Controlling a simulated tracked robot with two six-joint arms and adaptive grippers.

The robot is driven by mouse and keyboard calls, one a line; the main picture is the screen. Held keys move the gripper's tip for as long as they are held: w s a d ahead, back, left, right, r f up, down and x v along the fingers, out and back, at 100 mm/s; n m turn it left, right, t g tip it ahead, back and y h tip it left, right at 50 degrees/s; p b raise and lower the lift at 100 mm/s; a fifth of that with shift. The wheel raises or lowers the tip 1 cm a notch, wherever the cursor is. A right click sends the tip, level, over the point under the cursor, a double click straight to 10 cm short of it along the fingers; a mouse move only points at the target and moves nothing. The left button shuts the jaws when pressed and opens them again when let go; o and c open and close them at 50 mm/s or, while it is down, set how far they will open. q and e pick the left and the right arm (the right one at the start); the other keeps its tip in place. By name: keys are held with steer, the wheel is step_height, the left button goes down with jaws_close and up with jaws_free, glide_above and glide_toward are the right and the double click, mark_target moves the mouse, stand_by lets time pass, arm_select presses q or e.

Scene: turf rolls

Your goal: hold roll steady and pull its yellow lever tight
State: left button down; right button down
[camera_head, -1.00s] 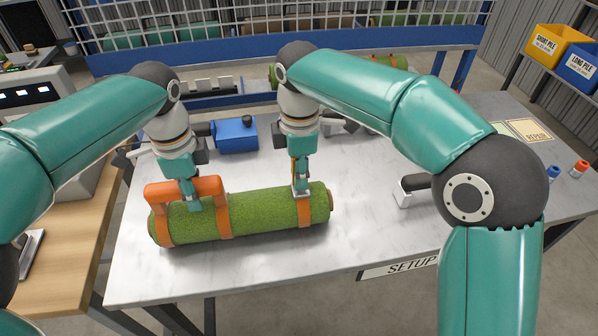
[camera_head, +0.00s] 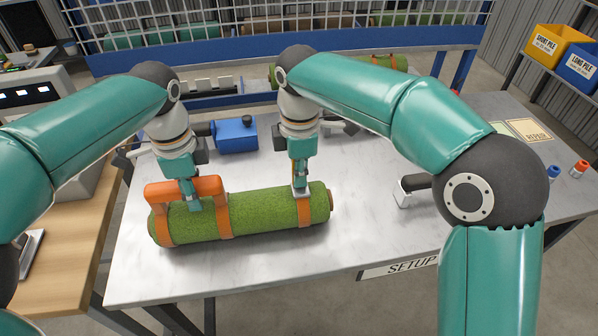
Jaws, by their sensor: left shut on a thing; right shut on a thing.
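The green turf roll (camera_head: 265,214) lies across the bench, bound by orange straps. An orange handle (camera_head: 210,186) stands over its left part. My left gripper (camera_head: 193,203) is shut on this handle, its fingertips down close to the turf. My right gripper (camera_head: 300,187) is shut at the right strap (camera_head: 304,212), over a small pale buckle (camera_head: 301,194) on top of the roll. The yellow lever is between its fingers and almost wholly hidden, so its angle cannot be told.
A blue box (camera_head: 235,135) stands behind the roll on the white bench (camera_head: 370,225). A small white block with a dark handle (camera_head: 404,196) lies to the right. Yellow and blue bins (camera_head: 556,45) are at the far right. The bench front is clear.

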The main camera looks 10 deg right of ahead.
steer(key=shift+t, duration=0.3)
steer(key=t, duration=0.2)
steer(key=s+t, duration=0.1)
steer(key=t, duration=0.1)
steer(key=shift+s+d+f, duration=0.1)
steer(key=shift+s+f, duration=0.05)
steer(key=shift+s+d+f+t, duration=0.1)
steer(key=shift+s+f+t, duration=0.05)
steer(key=shift+t, duration=0.75)
steer(key=shift+s+f+t, duration=0.2)
steer(key=shift+t, duration=0.7)
steer(key=shift+s+d+f+t, duration=0.1)
steer(key=shift+s+f+t, duration=0.05)
steer(key=shift+t, duration=0.75)
steer(key=shift+a, duration=0.1)
steer(key=shift+t, duration=0.3)
steer(key=shift+s+f, duration=0.1)
steer(key=c, duration=1.3)
jaws_free()
steer(key=shift+a, duration=0.1)
